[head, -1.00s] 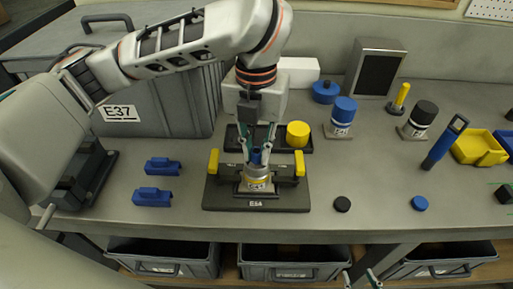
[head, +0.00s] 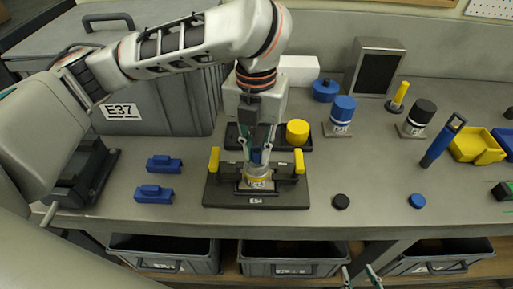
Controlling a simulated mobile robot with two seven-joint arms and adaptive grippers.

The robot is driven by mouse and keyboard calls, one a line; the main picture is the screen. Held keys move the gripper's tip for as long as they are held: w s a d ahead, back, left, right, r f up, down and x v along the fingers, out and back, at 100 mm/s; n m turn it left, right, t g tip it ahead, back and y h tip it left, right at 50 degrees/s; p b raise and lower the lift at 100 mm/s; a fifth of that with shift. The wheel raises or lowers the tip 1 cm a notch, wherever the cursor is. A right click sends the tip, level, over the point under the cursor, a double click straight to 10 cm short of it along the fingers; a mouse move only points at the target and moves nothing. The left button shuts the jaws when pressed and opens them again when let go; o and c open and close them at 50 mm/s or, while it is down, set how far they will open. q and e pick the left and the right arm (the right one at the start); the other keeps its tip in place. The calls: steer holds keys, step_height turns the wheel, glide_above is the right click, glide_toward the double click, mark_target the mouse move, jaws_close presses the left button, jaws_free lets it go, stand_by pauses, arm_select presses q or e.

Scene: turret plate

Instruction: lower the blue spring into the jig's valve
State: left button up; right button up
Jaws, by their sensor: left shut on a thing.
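The jig (head: 219,195) is a dark plate marked E54 with a yellow clamp handle (head: 214,160) on the left and another (head: 299,161) on the right. The silver valve (head: 257,183) stands upright in its middle, with a yellow band. My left gripper (head: 257,158) points down directly over the valve and is shut on the blue spring (head: 256,157). The spring shows as a small blue patch between the fingers, at the valve's mouth. The fingers hide its lower end, so I cannot tell how deep it sits. My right gripper (head: 361,277) is open and empty at the bottom edge.
A yellow knob (head: 297,132) stands on a dark tray behind the jig. Two blue blocks (head: 154,193) lie to the left. Bench between jig and discs is clear.

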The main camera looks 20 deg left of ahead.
arm_select(q)
steer(key=shift+s+f, duration=0.2)
steer(key=shift+f, duration=0.2)
steer(key=o, duration=1)
steer(key=shift+w, duration=0.1)
steer(key=shift+r, duration=0.1)
steer(key=shift+w+r, duration=0.1)
steer(key=shift+r, duration=5.95)
